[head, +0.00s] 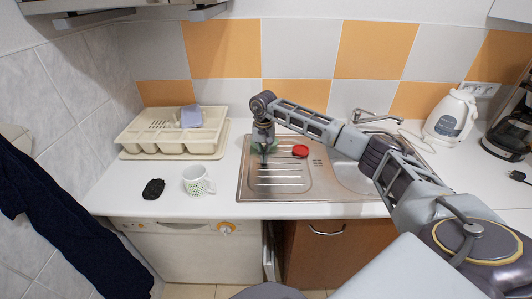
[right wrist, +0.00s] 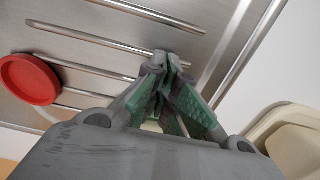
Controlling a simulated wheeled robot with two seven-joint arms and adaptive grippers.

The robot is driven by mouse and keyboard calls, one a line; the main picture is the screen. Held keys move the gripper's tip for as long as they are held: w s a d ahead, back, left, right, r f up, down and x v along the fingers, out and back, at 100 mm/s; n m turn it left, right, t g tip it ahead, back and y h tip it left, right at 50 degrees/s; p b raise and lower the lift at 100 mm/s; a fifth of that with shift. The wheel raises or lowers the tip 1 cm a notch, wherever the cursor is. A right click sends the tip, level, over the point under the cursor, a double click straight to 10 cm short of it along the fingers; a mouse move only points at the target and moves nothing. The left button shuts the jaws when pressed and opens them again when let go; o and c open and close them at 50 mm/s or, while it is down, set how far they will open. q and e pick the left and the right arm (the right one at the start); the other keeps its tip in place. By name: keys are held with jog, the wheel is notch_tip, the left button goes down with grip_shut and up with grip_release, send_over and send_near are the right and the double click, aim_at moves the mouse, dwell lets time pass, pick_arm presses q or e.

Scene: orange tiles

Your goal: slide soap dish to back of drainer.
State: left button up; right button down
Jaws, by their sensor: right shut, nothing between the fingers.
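A small red round dish (head: 300,151), which I take to be the soap dish, sits on the steel drainer (head: 246,188) near its back right part. It also shows at the left edge of the right wrist view (right wrist: 30,79). My right gripper (head: 264,160) points down over the ribbed drainer, to the left of the red dish and apart from it. In the right wrist view its green-padded fingers (right wrist: 168,62) meet at the tips with nothing between them. I cannot tell whether the tips touch the steel. My left gripper is out of view.
The sink basin (head: 360,176) lies right of the drainer, under my right arm. A cream dish rack (head: 128,137), a patterned mug (head: 197,181) and a black item (head: 153,189) stand left. A white kettle (head: 450,120) and a coffee maker (head: 512,130) stand right.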

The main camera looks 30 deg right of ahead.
jog(key=shift+s+a, duration=0.3)
jog(key=shift+s, duration=0.05)
jog(key=shift+r, duration=1.15)
notch_tip(320, 180, up, 8)
jog(key=shift+f+b, duration=0.2)
jog(key=shift+b, duration=0.15)
